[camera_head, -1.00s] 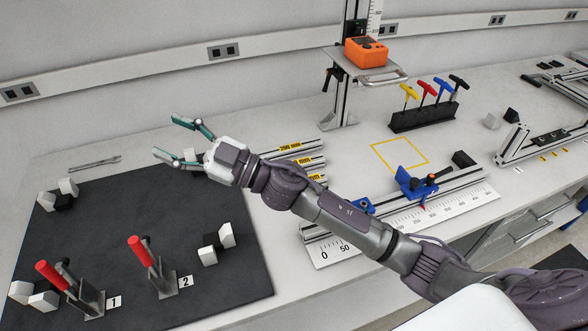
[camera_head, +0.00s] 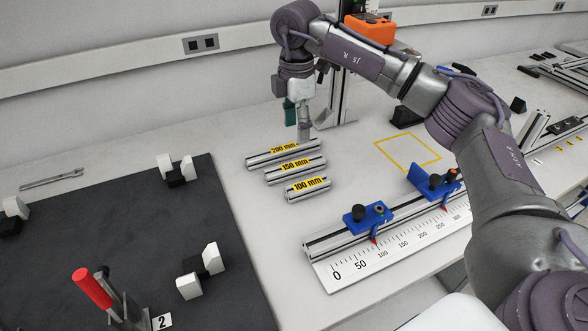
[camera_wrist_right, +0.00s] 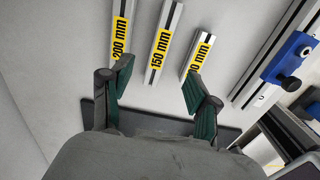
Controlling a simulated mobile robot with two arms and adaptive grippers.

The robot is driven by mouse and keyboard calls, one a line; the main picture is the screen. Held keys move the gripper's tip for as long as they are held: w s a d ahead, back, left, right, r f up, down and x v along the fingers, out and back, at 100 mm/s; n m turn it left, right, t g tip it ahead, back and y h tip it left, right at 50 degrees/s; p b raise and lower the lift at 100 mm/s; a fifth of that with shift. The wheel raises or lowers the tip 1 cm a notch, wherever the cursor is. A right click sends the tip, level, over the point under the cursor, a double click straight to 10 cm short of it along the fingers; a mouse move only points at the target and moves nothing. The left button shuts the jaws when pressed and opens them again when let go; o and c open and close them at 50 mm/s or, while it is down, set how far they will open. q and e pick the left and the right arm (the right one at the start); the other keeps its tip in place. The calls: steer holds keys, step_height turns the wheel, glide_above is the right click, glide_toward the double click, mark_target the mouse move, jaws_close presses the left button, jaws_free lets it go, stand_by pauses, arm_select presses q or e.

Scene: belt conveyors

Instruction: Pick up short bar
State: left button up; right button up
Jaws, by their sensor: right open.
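The short bar (camera_head: 308,189) is a silver profile with a yellow 100 mm label. It lies nearest the front in a row of bars on the white table. In the right wrist view the short bar (camera_wrist_right: 197,55) lies beyond the right fingertip, its label partly hidden by that finger. My right gripper (camera_head: 297,122) points down above the table, behind the 200 mm bar. In the wrist view my right gripper (camera_wrist_right: 157,85) has its fingers spread with nothing between them. My left gripper is not in view.
The 150 mm bar (camera_head: 296,169) and 200 mm bar (camera_head: 283,153) lie beside the short bar. A ruler rail (camera_head: 375,255) with blue stops lies to the right. A dark mat (camera_head: 110,225) with white blocks and a red-handled clamp (camera_head: 93,288) is on the left.

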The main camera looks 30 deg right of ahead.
glide_above(295, 164)
step_height(295, 164, down, 5)
steer(key=shift+d, duration=0.15)
steer(key=shift+f+p, duration=0.7)
steer(key=shift+f, duration=2.4)
jaws_close()
